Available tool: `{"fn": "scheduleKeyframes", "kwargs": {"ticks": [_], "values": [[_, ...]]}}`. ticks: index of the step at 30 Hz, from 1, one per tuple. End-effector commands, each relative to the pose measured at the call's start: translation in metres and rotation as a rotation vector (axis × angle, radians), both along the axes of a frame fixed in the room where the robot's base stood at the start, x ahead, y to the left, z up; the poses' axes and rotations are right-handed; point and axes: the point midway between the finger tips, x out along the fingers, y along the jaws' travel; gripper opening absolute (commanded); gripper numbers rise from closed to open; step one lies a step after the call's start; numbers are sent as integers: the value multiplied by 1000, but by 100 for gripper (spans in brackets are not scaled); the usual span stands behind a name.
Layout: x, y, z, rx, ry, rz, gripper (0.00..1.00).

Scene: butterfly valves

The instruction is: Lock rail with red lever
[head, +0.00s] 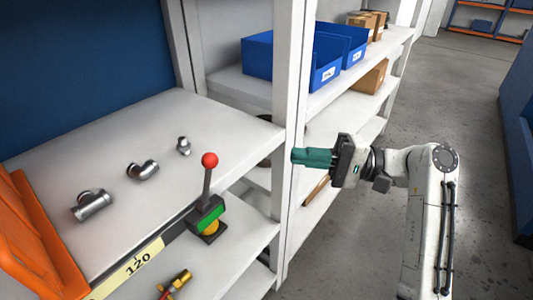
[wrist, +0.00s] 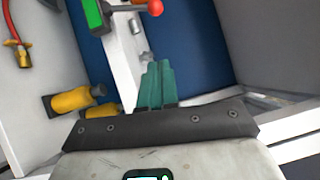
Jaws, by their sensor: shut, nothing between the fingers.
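The red lever is a grey rod with a red ball knob (head: 209,160), standing nearly upright. It rises from a dark housing with a green face and a yellow part (head: 207,219) at the front edge of the shelf. In the wrist view the red ball (wrist: 155,7) and green-faced housing (wrist: 93,14) are at the top edge, partly cut off. My gripper (head: 294,156) has teal fingers closed together. It is to the right of the lever, in front of the white shelf post, clear of the lever. Its fingers (wrist: 158,63) also show in the wrist view, with nothing between them.
A white shelf (head: 110,165) holds several metal pipe fittings, with an orange bin (head: 32,240) at left. Blue bins (head: 325,62) sit on the right shelf. Yellow parts (wrist: 72,99) show in the wrist view.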

Motion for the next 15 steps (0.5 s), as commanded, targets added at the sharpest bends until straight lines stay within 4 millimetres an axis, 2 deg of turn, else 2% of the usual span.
{"fn": "scheduleKeyframes", "kwargs": {"ticks": [5, 15], "values": [[1, 26, 5, -1, 0, 4, 0], [6, 92, 10, -2, 1, 3, 0]]}}
